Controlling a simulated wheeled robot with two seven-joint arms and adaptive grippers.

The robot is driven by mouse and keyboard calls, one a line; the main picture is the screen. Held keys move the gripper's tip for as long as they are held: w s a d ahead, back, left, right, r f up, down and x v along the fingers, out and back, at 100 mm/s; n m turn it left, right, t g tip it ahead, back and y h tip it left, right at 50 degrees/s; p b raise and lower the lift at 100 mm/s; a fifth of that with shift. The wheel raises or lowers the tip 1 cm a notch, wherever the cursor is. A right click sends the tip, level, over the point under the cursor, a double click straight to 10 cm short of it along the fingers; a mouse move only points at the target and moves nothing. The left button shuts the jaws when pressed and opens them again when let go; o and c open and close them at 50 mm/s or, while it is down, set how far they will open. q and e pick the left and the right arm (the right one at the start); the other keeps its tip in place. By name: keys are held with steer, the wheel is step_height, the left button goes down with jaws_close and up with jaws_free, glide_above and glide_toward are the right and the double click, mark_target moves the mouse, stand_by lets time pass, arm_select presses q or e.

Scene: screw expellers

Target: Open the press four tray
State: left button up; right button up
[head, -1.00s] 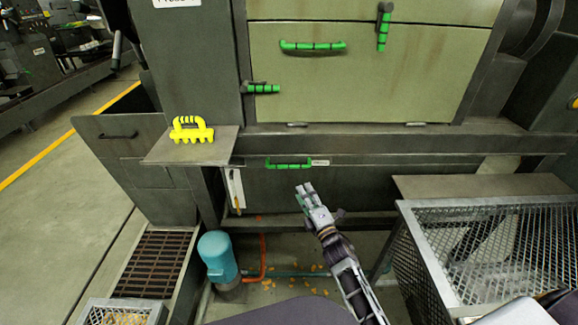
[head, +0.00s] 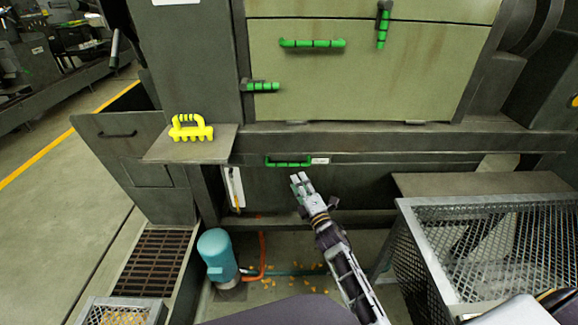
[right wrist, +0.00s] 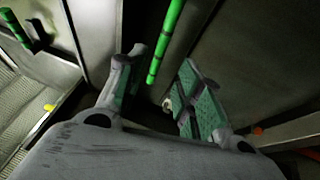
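The press tray front (head: 370,180) is a dark grey panel low on the machine, flush below a ledge. Its green bar handle (head: 288,162) is horizontal, with a small white label (head: 320,161) to its right, too small to read. My right gripper (head: 300,179) is just below and in front of this handle. In the right wrist view the fingers (right wrist: 160,92) are apart, and a green bar (right wrist: 165,45) runs into the space between and beyond them. I cannot tell whether they touch it. My left gripper is not in view.
Other green handles (head: 312,43) are on the upper doors. A yellow tool (head: 190,128) lies on a side shelf (head: 160,152). A mesh bin (head: 430,255) stands at right, a blue motor (head: 217,255) at lower left. Orange bits litter the floor.

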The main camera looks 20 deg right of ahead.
mark_target(289, 165)
steer(key=b+x, duration=0.1)
steer(key=x, duration=0.8)
steer(key=shift+w, duration=0.1)
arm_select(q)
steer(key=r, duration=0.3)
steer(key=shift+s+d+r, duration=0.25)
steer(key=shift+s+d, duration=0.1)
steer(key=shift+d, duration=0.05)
arm_select(e)
steer(key=shift+w+r, duration=0.1)
steer(key=shift+w, duration=0.1)
steer(key=c, duration=0.6)
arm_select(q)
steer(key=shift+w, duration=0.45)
arm_select(e)
jaws_close()
